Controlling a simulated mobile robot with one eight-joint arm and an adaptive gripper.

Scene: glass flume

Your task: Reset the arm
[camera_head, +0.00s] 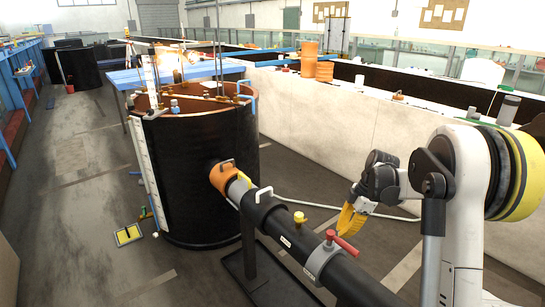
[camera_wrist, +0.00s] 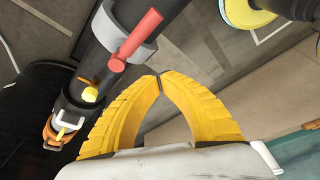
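My gripper (camera_head: 347,222) hangs at the end of my white arm, beside a black pipe with a red-handled valve. In the wrist view its two yellow fingers (camera_wrist: 159,76) arch together and meet at the tips, with nothing between them. The red handle (camera_wrist: 136,34) sits on a grey collar around the pipe, up and left of the fingertips in the wrist view. In the head view the fingertips overlap the red handle (camera_head: 346,246); the wrist view shows them apart from it.
The black pipe (camera_head: 299,243) runs from a large black tank (camera_head: 200,180) toward the lower right. It carries a yellow knob (camera_head: 299,217), a white handle and an orange fitting (camera_head: 222,176). A long pale flume wall (camera_head: 330,125) stands behind.

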